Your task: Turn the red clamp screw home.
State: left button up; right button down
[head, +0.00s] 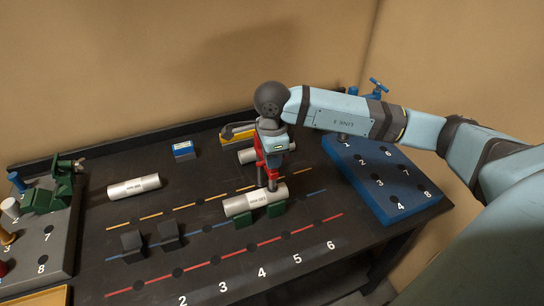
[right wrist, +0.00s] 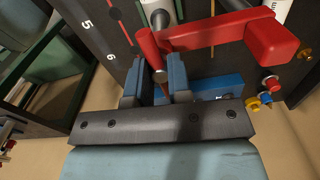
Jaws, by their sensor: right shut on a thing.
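My right gripper (head: 272,158) points down over the middle of the dark table. My left gripper is not in view.
A second silver cylinder (head: 134,187) lies at left and another (head: 250,155) behind my gripper. Two black blocks (head: 132,246) stand front left. A blue numbered board (head: 405,205) is at right, a grey one (head: 55,262) at left. A small blue box (head: 184,150) stands behind.

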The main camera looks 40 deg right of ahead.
jog(key=c, duration=1)
grip_release()
jog(key=shift+o, duration=0.2)
jog(key=shift+r, duration=0.15)
notch_tip(320, 180, up, 14)
jog(key=b, duration=0.1)
jog(key=shift+f+b, duration=0.2)
jog(key=shift+b, duration=0.15)
